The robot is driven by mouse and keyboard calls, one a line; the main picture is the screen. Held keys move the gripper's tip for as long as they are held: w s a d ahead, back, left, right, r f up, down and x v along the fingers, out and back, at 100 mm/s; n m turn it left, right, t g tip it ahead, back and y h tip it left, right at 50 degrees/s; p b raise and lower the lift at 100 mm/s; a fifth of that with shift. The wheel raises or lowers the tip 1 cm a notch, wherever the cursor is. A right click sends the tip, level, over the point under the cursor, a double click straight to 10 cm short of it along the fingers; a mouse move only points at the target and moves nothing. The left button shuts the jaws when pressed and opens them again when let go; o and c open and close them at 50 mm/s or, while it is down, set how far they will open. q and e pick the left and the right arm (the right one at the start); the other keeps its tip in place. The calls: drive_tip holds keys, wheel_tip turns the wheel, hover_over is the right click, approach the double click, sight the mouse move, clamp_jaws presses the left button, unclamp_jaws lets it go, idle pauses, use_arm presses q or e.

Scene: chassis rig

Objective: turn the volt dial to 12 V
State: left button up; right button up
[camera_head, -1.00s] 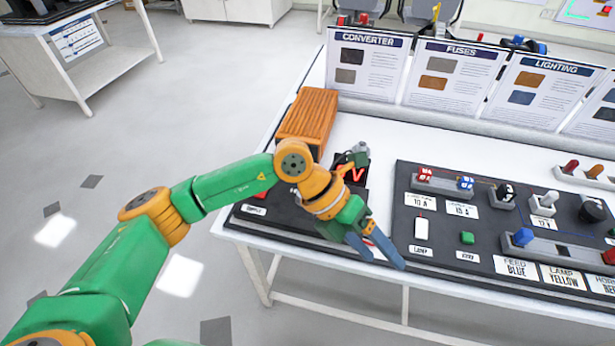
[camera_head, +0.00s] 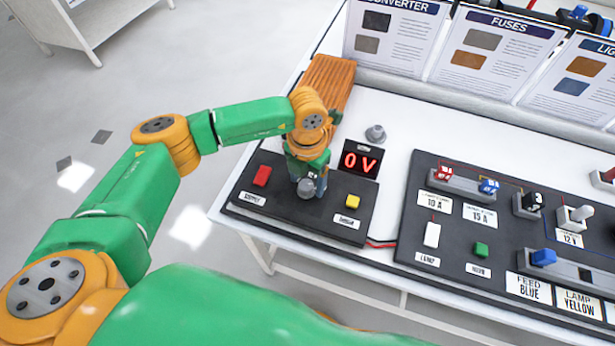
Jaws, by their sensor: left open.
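The black supply panel (camera_head: 268,212) is at the left end of the bench. A grey round knob (camera_head: 306,188), which looks like the volt dial, sits on it between a red button (camera_head: 262,176) and a yellow button (camera_head: 352,201). The display (camera_head: 360,162) behind it reads 0 V in red. My left gripper (camera_head: 306,180) points down right at the knob, jaws open. The fingers partly hide the knob, and I cannot tell whether they touch it. My right gripper is not in view.
An orange ribbed block (camera_head: 328,82) stands behind my left wrist. A grey knob-like piece (camera_head: 375,133) is behind the display. To the right is a black board (camera_head: 450,245) with fuses and switches. Upright information cards (camera_head: 400,40) line the back. White bench top between them is clear.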

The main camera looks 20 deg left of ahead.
use_arm(q)
drive_tip(key=shift+s+r, duration=0.1)
drive_tip(key=shift+s, duration=0.05)
clamp_jaws()
drive_tip(key=shift+n, duration=0.3)
drive_tip(key=shift+n+b, duration=0.3)
drive_tip(key=shift+n, duration=0.6)
drive_tip(key=n, duration=0.3)
drive_tip(key=shift+a+n, duration=0.1)
drive_tip(key=shift+n, duration=0.3)
drive_tip(key=n, duration=0.5)
drive_tip(key=shift+a+n, duration=0.1)
drive_tip(key=shift+n, duration=0.3)
unclamp_jaws()
drive_tip(key=shift+b, duration=0.3)
